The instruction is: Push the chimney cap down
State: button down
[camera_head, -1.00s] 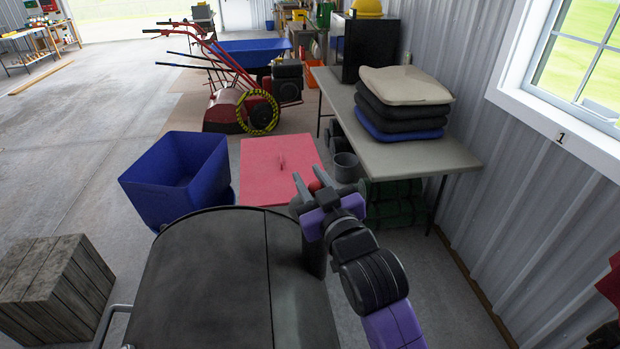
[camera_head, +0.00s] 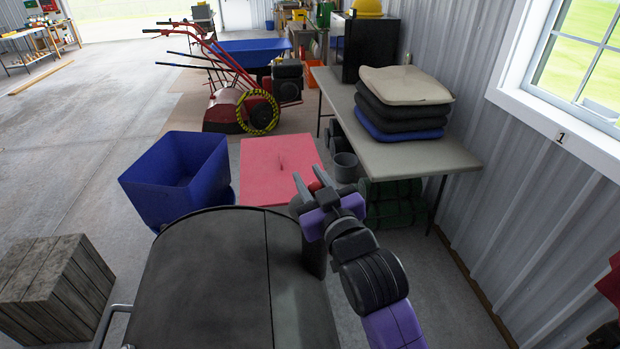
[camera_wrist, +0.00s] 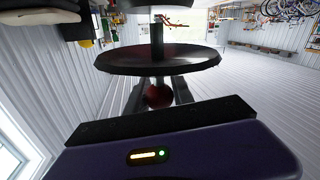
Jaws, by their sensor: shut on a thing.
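The chimney cap (camera_wrist: 160,61) shows in the wrist view as a dark round disc with a stem on its far side and a red ball knob (camera_wrist: 159,96) on the near side. My gripper (camera_wrist: 157,90) has its two fingers on either side of this knob and is shut on it. In the head view my gripper (camera_head: 313,183) is above the short dark chimney (camera_head: 314,258) at the right side of a large black drum (camera_head: 205,275). A little red shows between the fingers there. My gripper hides most of the cap in that view, so its gap to the chimney cannot be told.
A blue bin (camera_head: 160,190) and a red flat-topped box (camera_head: 268,165) stand beyond the drum. A table (camera_head: 435,155) with stacked cushions (camera_head: 403,100) stands at the right by the wall. A wooden crate (camera_head: 50,285) is at the left. The floor beyond is largely open.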

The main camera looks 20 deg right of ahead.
dwell(0.3)
jog(key=shift+f+b, duration=1.2)
jog(key=shift+f, duration=0.65)
jog(key=c, duration=1.1)
grip_release()
jog(key=shift+r, duration=0.1)
jog(key=s+b, duration=0.1)
jog(key=s, duration=0.6)
jog(key=shift+s+b, duration=0.2)
jog(key=shift+b, duration=0.2)
jog(key=shift+s, duration=0.25)
